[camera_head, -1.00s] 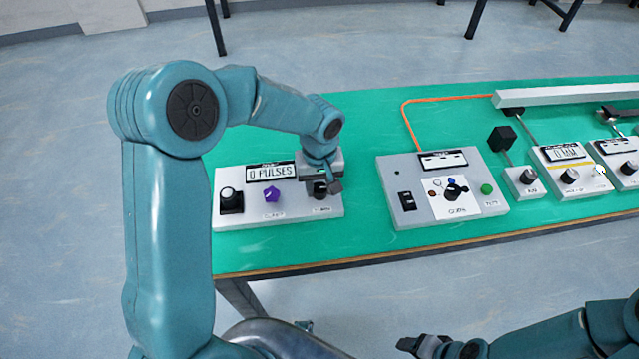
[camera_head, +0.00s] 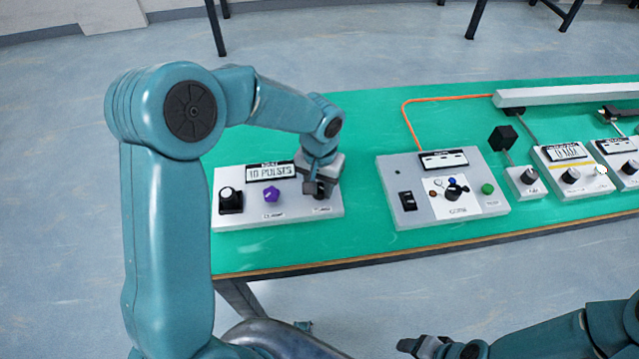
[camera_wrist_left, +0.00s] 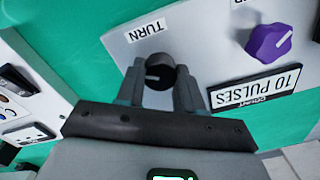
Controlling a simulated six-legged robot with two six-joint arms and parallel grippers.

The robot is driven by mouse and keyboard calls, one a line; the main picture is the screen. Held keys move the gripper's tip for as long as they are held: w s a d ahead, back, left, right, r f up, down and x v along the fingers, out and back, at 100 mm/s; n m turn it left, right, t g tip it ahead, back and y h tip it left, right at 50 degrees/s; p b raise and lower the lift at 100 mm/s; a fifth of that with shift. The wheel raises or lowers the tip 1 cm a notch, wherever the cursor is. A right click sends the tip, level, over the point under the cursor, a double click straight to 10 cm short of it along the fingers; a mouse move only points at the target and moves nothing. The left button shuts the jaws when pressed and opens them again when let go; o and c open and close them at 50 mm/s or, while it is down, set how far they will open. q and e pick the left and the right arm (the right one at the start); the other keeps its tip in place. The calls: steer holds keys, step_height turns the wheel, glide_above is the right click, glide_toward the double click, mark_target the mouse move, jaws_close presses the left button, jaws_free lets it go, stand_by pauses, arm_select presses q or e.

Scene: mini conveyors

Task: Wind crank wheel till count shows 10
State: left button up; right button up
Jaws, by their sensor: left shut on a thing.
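The count display (camera_head: 270,172) on the left grey box reads "10 PULSES", and it reads the same in the left wrist view (camera_wrist_left: 272,82). The crank wheel, a dark round knob (camera_wrist_left: 160,71) with a white pointer line, sits on that box beside the label "TURN". My left gripper (camera_wrist_left: 160,88) is shut on this knob, with one finger on each side of it. In the head view my left gripper (camera_head: 318,187) hides most of the knob. My right gripper (camera_head: 420,345) is at the bottom edge, clear of the table; its opening is not clear.
A purple knob (camera_head: 271,194) and a black knob (camera_head: 230,198) are on the same box (camera_head: 290,213). A second panel (camera_head: 388,172) with a dial, a switch and a green button (camera_head: 487,188) stands to the right. More small units stand further right. Bare green table lies between the boxes.

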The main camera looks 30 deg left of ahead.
mark_target(320, 188)
arm_select(q)
steer(key=shift+w+r+m, duration=0.1)
steer(key=shift+r+m, duration=0.05)
steer(key=shift+m, duration=0.35)
steer(key=o, duration=1)
steer(key=shift+o, duration=0.2)
step_height(320, 188, up, 16)
steer(key=p, duration=0.1)
steer(key=shift+r, duration=0.15)
